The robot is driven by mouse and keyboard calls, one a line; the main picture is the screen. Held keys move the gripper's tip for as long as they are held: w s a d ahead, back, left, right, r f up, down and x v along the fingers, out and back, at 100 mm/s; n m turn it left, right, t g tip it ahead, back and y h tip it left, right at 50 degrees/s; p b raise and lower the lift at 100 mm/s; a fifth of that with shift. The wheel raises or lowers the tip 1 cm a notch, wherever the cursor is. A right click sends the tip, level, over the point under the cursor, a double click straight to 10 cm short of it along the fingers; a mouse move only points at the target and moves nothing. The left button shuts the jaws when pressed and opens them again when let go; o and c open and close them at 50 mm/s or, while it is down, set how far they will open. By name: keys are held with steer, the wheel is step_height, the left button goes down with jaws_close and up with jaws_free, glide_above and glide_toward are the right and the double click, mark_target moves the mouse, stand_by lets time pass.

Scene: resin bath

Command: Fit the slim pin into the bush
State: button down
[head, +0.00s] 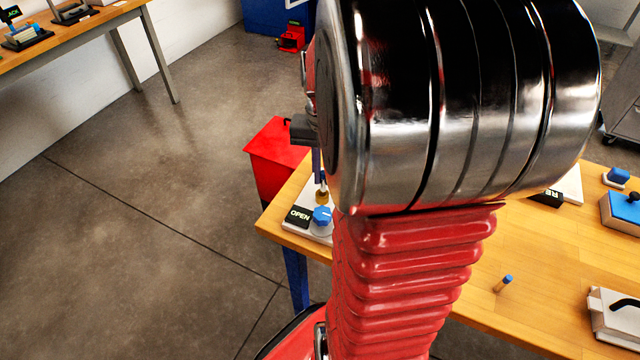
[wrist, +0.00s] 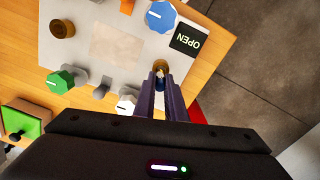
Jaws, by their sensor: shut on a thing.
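My gripper (wrist: 160,88) is shut on a thin thing between its fingertips, which I take to be the slim pin (wrist: 159,74); only a small bit of it shows. The fingertips are right at a round brass bush (wrist: 161,65) near the edge of a white panel. In the head view the brass bush (head: 322,197) shows below the fingers (head: 317,160), beside my large arm link. I cannot tell whether the pin's tip is inside the bush or just above it.
The white panel (wrist: 88,75) carries a blue knob (wrist: 160,16), an OPEN label (wrist: 189,40), a second brass fitting (wrist: 62,28), and green and white knobs. A green-topped box (wrist: 25,124) stands nearby. A blue-topped peg (head: 504,283) stands on the wooden table.

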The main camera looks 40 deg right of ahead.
mark_target(323, 190)
steer(key=shift+f, duration=1.9)
steer(key=c, duration=1.8)
jaws_free()
steer(key=shift+f, duration=0.1)
step_height(323, 190, up, 12)
steer(key=shift+r, duration=0.15)
